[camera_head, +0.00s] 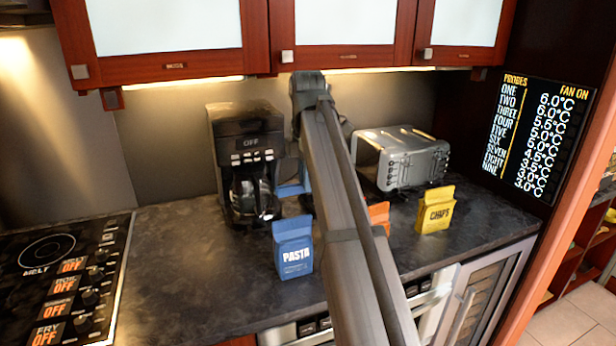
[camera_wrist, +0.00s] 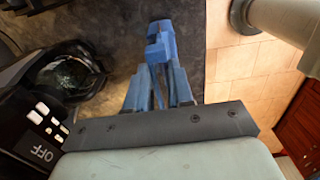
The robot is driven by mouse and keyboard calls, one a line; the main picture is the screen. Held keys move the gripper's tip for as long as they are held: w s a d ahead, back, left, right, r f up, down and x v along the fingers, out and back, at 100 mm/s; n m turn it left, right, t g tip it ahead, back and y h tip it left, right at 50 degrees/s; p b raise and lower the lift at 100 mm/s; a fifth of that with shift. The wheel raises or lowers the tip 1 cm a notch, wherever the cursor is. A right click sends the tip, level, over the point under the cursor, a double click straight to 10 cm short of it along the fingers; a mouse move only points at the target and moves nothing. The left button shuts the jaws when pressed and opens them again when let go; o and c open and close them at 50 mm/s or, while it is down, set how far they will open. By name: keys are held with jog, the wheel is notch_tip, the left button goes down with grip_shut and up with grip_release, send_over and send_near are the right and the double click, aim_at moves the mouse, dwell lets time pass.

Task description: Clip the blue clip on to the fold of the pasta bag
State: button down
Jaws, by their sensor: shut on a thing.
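The blue pasta bag (camera_head: 294,248) stands upright on the dark counter, in front of and to the right of the coffee maker. In the wrist view my gripper (camera_wrist: 158,75) is shut on the blue clip (camera_wrist: 160,42), which shows between and beyond the fingertips. In the head view my arm hides most of the gripper; a light blue piece (camera_head: 292,190), clip or finger, shows beside the coffee maker, behind and above the bag. I cannot make out the bag separately from the blue parts in the wrist view. The bag's fold and the clip's exact tilt are unclear.
The coffee maker (camera_head: 246,160) stands close at the left. An orange bag (camera_head: 379,215) is partly behind my arm. A yellow chips bag (camera_head: 436,210) and a toaster (camera_head: 402,158) stand at the right. The counter (camera_head: 190,270) is clear left of the pasta bag.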

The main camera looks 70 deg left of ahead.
jog(key=shift+f, duration=3.05)
jog(key=shift+f, duration=1.65)
dwell(1.3)
jog(key=c, duration=0.9)
grip_release()
jog(key=shift+o, duration=0.3)
jog(key=o, duration=0.4)
jog(key=shift+r, duration=0.1)
